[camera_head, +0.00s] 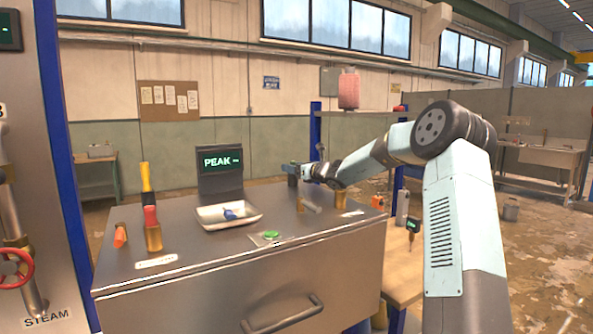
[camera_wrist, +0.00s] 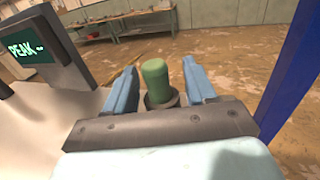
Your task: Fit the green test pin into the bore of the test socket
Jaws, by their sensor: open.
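In the wrist view a green pin (camera_wrist: 155,78) stands upright between the two blue fingers of my gripper (camera_wrist: 160,84). A dark round collar (camera_wrist: 166,100) surrounds its lower part; how deep the pin sits in it cannot be told. The fingers are apart, with a gap visible on each side of the pin. In the head view my gripper (camera_head: 293,169) is at the back right of the metal bench, over a small dark cylinder (camera_head: 292,181). The green pin cannot be made out there.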

